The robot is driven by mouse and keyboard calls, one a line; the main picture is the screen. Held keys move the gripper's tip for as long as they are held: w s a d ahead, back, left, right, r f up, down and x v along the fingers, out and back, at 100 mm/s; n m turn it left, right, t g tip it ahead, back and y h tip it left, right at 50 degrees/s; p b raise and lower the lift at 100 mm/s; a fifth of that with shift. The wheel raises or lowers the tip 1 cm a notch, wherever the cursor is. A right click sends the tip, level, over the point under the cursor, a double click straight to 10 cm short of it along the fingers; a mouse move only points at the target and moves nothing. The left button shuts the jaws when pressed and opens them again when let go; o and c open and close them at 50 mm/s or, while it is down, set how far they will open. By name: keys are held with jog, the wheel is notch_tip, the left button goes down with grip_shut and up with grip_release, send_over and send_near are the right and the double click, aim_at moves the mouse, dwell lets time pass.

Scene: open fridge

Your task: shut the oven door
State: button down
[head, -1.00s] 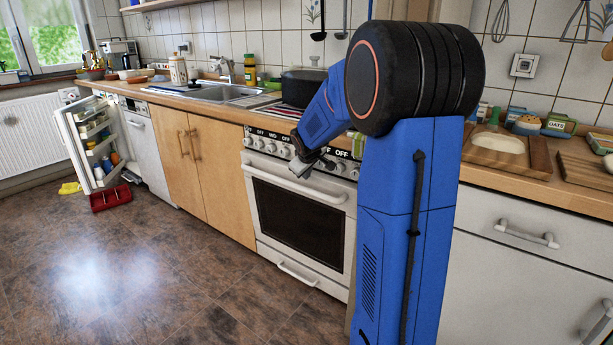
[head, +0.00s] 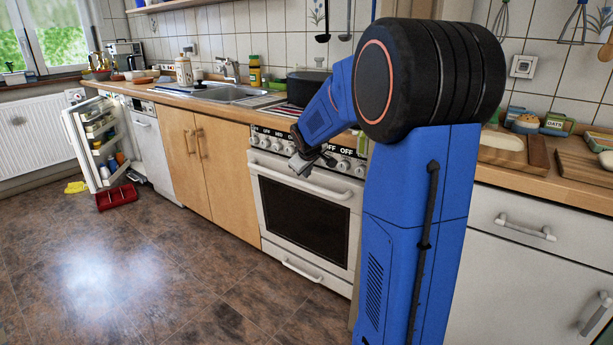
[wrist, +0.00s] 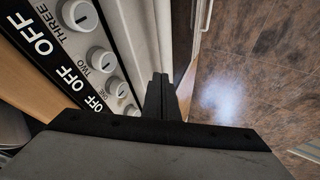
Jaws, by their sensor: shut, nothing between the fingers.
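The oven (head: 305,215) is a white cooker with a dark glass window. Its door (head: 262,238) looks flush or nearly flush with the front in the head view; I cannot tell whether a small gap remains. The door's long white handle (head: 300,182) runs across its top. My gripper (head: 310,160) is in front of the knob panel, just above the handle. In the wrist view its dark fingers (wrist: 161,97) are together and empty, beside the white oven front and the row of knobs (wrist: 98,58). Contact with the door cannot be made out.
The counter holds a black pot (head: 306,88) on the hob and a sink (head: 222,92) to its left. Wooden cupboard doors (head: 195,170) adjoin the oven. The floor ahead is clear.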

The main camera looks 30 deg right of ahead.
jog(key=v, duration=0.6)
jog(key=shift+d+r, duration=0.15)
jog(key=shift+r, duration=0.35)
jog(key=shift+s, duration=0.1)
